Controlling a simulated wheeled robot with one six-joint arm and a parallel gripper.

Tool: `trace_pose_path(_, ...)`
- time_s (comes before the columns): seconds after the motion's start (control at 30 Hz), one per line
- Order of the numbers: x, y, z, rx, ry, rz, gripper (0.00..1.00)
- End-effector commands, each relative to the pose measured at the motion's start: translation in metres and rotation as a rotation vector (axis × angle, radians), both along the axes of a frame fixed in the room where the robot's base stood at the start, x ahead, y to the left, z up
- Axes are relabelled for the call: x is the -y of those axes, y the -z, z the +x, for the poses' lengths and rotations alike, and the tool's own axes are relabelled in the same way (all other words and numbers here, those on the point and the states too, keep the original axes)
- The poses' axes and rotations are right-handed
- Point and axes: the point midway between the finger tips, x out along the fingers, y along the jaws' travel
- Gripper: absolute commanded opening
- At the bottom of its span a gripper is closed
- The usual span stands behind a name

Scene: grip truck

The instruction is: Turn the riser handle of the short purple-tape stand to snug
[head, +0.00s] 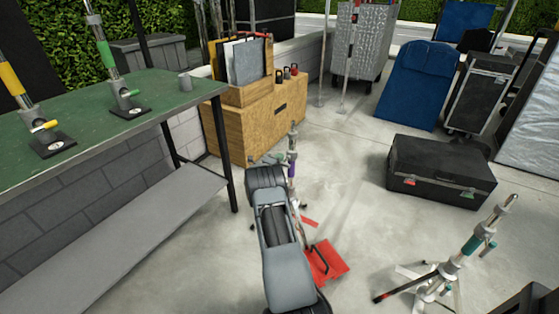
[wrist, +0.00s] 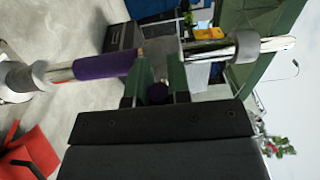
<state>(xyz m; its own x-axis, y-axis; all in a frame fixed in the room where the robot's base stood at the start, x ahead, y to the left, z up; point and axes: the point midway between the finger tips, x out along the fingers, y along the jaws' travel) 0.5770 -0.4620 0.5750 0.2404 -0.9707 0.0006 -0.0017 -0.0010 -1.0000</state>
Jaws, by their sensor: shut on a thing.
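The short stand with purple tape (head: 291,168) stands upright on the floor beyond my arm, its lower part partly hidden by the arm. In the wrist view the stand lies sideways across the picture, with the purple tape (wrist: 103,65) on its tube left of the grey collar (wrist: 158,48). My gripper (wrist: 157,78) is at that collar, its two green fingers shut on the riser handle (wrist: 158,93), whose purple end shows between them. In the head view the fingers and handle are hard to make out behind my wrist.
A red sandbag (head: 327,262) lies by the stand's base. Another stand with teal tape (head: 472,245) is at the lower right. A green-topped bench (head: 160,95) is at left, a wooden crate (head: 250,130) behind, a black case (head: 440,170) at right. Floor between is clear.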

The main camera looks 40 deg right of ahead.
Motion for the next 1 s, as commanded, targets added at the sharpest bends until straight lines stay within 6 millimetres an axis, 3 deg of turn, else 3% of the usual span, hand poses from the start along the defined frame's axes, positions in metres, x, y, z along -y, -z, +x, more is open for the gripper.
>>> trace_pose_path(0.17,0.001,0.002,-0.002,-0.001,0.004,0.003,0.00)
trace_pose_path(0.2,0.001,0.002,-0.002,-0.001,0.004,0.003,0.20)
trace_pose_path(0.47,0.000,0.001,0.000,0.000,0.001,0.002,0.44)
trace_pose_path(0.77,-0.004,-0.001,0.000,0.002,0.000,0.001,0.44)
trace_pose_path(1.0,-0.041,-0.003,-0.008,-0.002,-0.004,0.003,0.44)
